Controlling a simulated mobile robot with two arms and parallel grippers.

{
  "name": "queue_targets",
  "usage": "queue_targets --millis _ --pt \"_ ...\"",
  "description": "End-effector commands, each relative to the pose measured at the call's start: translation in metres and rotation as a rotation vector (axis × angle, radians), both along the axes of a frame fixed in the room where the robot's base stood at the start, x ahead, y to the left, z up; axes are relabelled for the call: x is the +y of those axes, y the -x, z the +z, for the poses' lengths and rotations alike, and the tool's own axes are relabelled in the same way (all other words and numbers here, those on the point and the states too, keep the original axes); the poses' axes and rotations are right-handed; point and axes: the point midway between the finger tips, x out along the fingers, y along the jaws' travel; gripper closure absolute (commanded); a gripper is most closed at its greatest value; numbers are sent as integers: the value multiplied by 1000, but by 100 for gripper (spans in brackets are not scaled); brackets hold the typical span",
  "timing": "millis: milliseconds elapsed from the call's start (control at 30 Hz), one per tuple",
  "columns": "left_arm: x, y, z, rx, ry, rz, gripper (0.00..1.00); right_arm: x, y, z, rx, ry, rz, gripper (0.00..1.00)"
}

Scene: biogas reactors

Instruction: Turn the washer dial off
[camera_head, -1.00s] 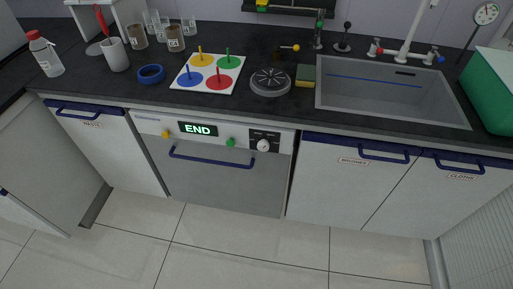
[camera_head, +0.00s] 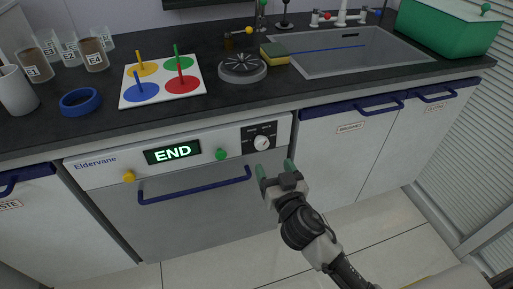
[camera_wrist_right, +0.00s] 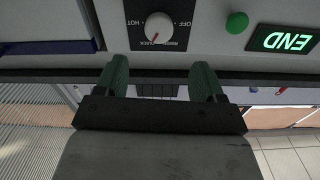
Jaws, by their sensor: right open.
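The washer (camera_head: 190,205) is a grey front under the counter with a green END display (camera_head: 173,151). Its white round dial (camera_head: 262,142) sits on a dark plate at the panel's right end. In the right wrist view the dial (camera_wrist_right: 159,27) appears upside down with OFF and HOT labels; its red mark points towards the picture's bottom, not at OFF. My right gripper (camera_head: 276,168) is open and empty, just below and in front of the dial, apart from it. In the wrist view its green fingertips (camera_wrist_right: 160,70) straddle the dial's line. My left gripper is out of view.
A green button (camera_head: 221,154) and a yellow button (camera_head: 129,176) sit on the same panel. A blue handle bar (camera_head: 195,184) crosses the washer door below. Cupboard handles (camera_head: 340,107) stick out to the right. The counter (camera_head: 215,99) overhangs above. Open floor lies in front.

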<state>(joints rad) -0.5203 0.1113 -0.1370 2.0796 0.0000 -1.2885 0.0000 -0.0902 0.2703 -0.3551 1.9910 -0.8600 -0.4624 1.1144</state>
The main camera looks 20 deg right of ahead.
Motion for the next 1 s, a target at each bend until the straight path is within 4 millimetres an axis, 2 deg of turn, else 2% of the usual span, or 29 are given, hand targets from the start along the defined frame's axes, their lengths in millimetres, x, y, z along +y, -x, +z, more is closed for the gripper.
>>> queue_targets --millis 300,500,667,933,1000 --pt "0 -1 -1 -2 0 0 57 2 -60 1 0 4 -1 31" --pt "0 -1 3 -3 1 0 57 3 -88 0 2 3 -1 31" --pt "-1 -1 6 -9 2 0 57 3 -97 0 3 2 0 31" --pt "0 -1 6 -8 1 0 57 3 -97 0 4 2 0 31" --pt "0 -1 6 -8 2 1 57 3 -97 0 4 2 -1 42"
